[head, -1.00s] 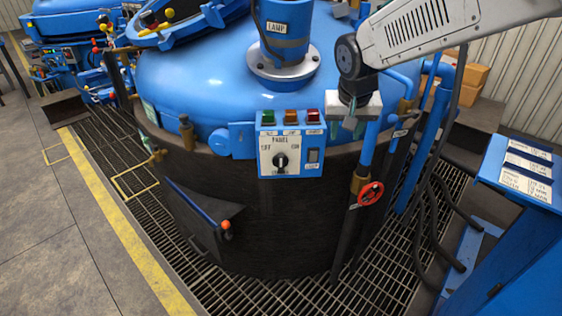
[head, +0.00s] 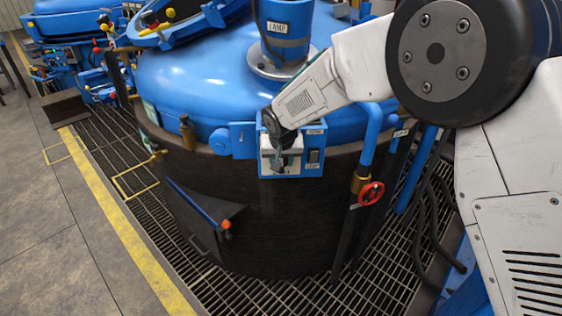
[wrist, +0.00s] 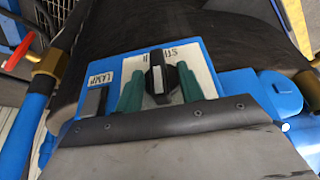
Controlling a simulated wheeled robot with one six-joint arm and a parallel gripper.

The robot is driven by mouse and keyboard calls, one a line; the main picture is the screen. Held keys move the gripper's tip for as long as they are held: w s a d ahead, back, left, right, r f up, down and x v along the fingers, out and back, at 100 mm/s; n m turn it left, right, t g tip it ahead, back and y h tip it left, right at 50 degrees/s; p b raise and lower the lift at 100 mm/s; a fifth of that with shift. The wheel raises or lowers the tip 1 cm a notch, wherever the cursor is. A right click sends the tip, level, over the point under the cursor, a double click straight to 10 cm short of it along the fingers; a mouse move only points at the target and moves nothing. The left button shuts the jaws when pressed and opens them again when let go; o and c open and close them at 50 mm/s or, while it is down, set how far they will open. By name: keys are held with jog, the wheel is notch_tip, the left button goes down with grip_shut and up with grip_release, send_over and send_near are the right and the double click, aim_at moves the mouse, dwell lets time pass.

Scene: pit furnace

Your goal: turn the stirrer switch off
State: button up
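The blue switch panel (head: 312,171) is on the front of the dark furnace wall. In the wrist view its white plate carries a black rotary knob (wrist: 158,75) with a pale pointer line, seen roughly upright in that picture. The plate's lettering is partly covered, so I cannot read it fully. My gripper (wrist: 161,80) has its two green fingertips on either side of the knob, apart from each other, with small gaps to it. In the head view my gripper (head: 281,160) is in front of the panel and hides the knob and most of the plate.
A dark rocker switch (wrist: 94,103) with a LAMP label sits beside the plate. A red valve wheel (head: 371,193) on a pipe is right of the panel. A lever with an orange knob (head: 226,225) juts out lower left. Grating (head: 290,294) surrounds the furnace.

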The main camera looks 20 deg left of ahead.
jog(key=shift+w+f, duration=0.1)
jog(key=shift+f, duration=0.15)
jog(key=shift+c, duration=0.4)
grip_shut()
jog(key=shift+a+h, duration=0.15)
jog(key=shift+h, duration=0.15)
jog(key=h, duration=0.1)
jog(key=t+h, duration=0.1)
jog(key=n+h, duration=0.1)
jog(key=shift+s+a+t, duration=0.2)
jog(key=shift+a+t, duration=0.05)
jog(key=shift+t, duration=0.15)
jog(key=shift+a+f+n+t+h, duration=0.1)
jog(key=shift+n+t+h, duration=0.15)
jog(key=shift+t+h, duration=0.55)
jog(key=shift+a+f+n+t+h, duration=0.1)
jog(key=shift+n+t+h, duration=0.2)
jog(key=shift+h, duration=0.9)
